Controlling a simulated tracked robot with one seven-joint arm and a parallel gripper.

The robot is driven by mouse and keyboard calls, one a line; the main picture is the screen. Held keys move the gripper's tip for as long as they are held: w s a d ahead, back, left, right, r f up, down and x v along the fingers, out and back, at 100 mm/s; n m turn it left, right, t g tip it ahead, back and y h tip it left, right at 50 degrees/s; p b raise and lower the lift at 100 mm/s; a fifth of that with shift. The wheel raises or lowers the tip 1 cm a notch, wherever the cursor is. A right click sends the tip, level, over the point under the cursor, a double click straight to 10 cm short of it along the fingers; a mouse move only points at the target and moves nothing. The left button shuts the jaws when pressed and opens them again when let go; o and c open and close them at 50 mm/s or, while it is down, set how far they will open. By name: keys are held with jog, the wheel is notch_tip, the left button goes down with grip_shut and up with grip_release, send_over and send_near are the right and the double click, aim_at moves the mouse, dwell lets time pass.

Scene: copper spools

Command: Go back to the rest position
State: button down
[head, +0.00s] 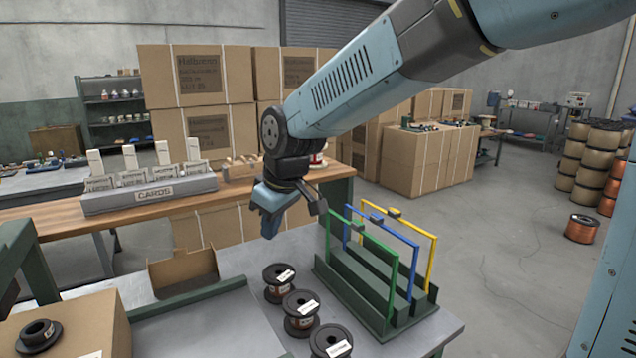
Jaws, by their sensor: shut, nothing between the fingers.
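My gripper (268,226) hangs from my arm above the back edge of the grey table (225,262). It points down, its fingers are together and nothing is held. It is left of the rack with green, blue and yellow frames (375,275). Three dark spools with white labels stand in a row on the table below and in front of it: the far spool (279,283), the middle spool (300,313) and the near spool (331,342), which the picture's lower edge cuts off. The gripper appears clear of the spools and the rack.
A wooden bench (75,222) behind carries a grey CARDS holder (150,192). An open cardboard bin (184,272) and a carton (75,325) with a black spool on top (38,335) are at left. Stacked boxes (195,75) stand behind. Floor at right is mostly open.

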jog(key=s+d+r+m+t+h, duration=0.1)
jog(key=s+d+r+m, duration=0.15)
jog(key=d, duration=0.75)
jog(key=s+d+r+m+t+h, duration=0.15)
jog(key=d+m, duration=0.25)
jog(key=d, duration=0.6)
jog(key=s+d+m, duration=0.5)
jog(key=s+d, duration=0.5)
jog(key=d, duration=0.2)
jog(key=shift+d+m+h, duration=0.35)
jog(key=shift+d, duration=0.05)
jog(key=shift+a+r, duration=0.1)
jog(key=shift+a, duration=0.05)
